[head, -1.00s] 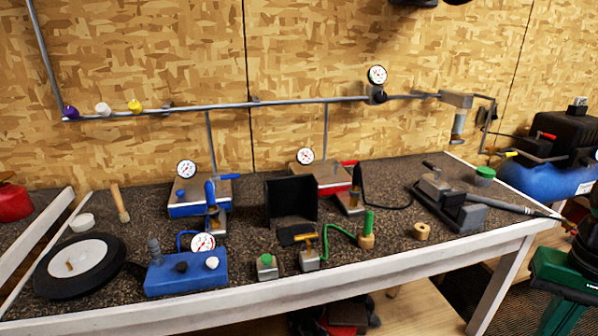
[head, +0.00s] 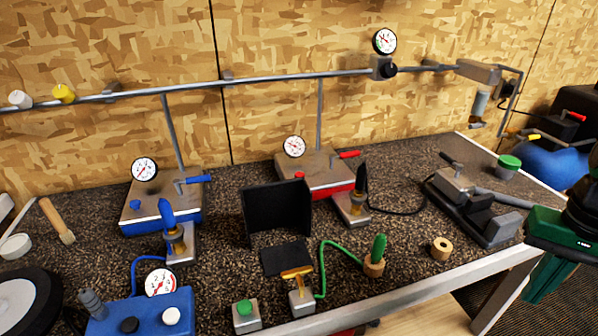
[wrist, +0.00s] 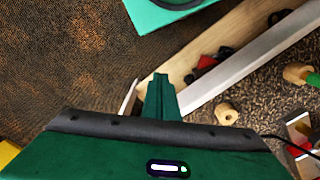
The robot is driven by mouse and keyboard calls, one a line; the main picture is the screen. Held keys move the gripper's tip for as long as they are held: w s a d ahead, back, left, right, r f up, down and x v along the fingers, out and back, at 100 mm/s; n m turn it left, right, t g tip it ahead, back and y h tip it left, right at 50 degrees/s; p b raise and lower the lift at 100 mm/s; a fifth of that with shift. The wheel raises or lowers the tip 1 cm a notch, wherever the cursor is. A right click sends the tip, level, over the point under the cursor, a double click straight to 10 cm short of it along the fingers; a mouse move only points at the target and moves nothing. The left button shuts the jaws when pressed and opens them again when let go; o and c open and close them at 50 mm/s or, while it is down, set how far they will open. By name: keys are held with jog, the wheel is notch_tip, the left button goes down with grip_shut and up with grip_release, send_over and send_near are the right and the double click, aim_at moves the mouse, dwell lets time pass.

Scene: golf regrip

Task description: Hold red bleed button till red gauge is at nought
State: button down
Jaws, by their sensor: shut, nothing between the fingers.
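The red station (head: 325,186) is a grey-topped box with a red base at the back middle of the bench. Its small red button (head: 299,176) sits on top near the front. The red lever (head: 349,154) sticks out at its right. The white dial (head: 294,146) stands at its back left; its needle reading is too small to tell. My gripper (wrist: 161,80), green, is shut and empty beyond the bench's front edge in the wrist view. In the head view part of my green arm end (head: 560,240) shows at the right, well apart from the red station.
A black upright plate (head: 276,210) stands in front of the red station. A nozzle stand (head: 352,207) with a black cable is at its right. A blue station (head: 160,213) is at left. A green-handled tool (head: 377,255), wooden ring (head: 441,247) and clamp (head: 470,200) occupy the front right.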

jog(key=w+a+r+t, duration=0.2)
jog(key=w+a, duration=0.2)
jog(key=w, duration=0.4)
jog(key=w+a+r+n+t, duration=0.1)
jog(key=w+a+r+t, duration=0.2)
jog(key=w, duration=0.5)
jog(key=w+a+r, duration=0.2)
jog(key=w+a, duration=0.3)
jog(key=w, duration=0.3)
jog(key=w+a+r+t+y, duration=0.1)
jog(key=w+a+r, duration=0.1)
jog(key=a, duration=0.7)
jog(key=w+a+r+t+y, duration=0.1)
jog(key=w+a, duration=0.3)
jog(key=a, duration=0.5)
jog(key=w+a+r+t+y, duration=0.1)
jog(key=w+a+r, duration=0.2)
jog(key=a, duration=0.6)
jog(key=shift+w+r+n+t, duration=0.2)
jog(key=shift+w+n+t, duration=0.2)
jog(key=shift+w, duration=0.05)
jog(key=shift+f, duration=4.4)
